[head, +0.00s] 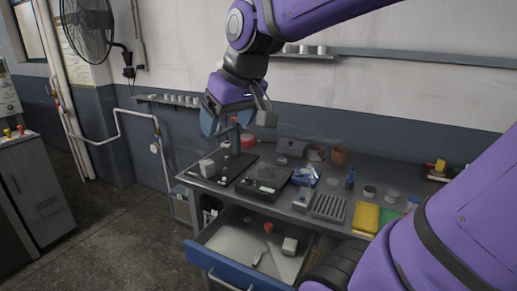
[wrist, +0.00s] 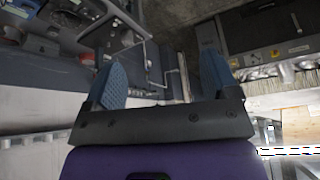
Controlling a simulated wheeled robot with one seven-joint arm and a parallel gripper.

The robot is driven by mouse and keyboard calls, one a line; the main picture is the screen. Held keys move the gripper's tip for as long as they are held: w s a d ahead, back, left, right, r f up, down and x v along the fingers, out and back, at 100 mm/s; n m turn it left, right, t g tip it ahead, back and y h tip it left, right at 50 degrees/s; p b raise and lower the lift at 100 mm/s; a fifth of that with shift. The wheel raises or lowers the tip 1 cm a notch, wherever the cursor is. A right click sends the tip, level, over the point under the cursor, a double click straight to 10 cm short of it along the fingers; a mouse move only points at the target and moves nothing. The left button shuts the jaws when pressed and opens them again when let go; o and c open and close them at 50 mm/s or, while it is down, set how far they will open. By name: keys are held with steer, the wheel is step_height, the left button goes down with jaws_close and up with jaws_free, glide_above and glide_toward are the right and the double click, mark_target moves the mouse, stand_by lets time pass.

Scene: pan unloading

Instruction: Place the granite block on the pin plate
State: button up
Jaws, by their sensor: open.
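My gripper (head: 220,125) hangs above the left back part of the workbench in the head view. Its two blue fingers are apart with nothing between them in the wrist view (wrist: 163,78). A pale grey block (head: 207,168) stands at the bench's left end, beside a dark flat plate (head: 238,165) with small upright parts on it. Another pale block (head: 289,245) lies in the open drawer. I cannot tell which block is granite. The dark plate may be the pin plate, but its details are too small to be sure.
A black device with a round top (head: 266,179) stands right of the plate. A slotted grey rack (head: 329,207), yellow tray (head: 366,217) and small jars sit further right. The blue-fronted drawer (head: 230,277) stands open below, holding a red item (head: 268,227).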

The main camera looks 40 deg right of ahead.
steer(key=s+a+f, duration=0.1)
steer(key=s+f, duration=0.1)
steer(key=s, duration=0.7)
steer(key=shift+s+f, duration=0.4)
steer(key=shift+o, duration=0.4)
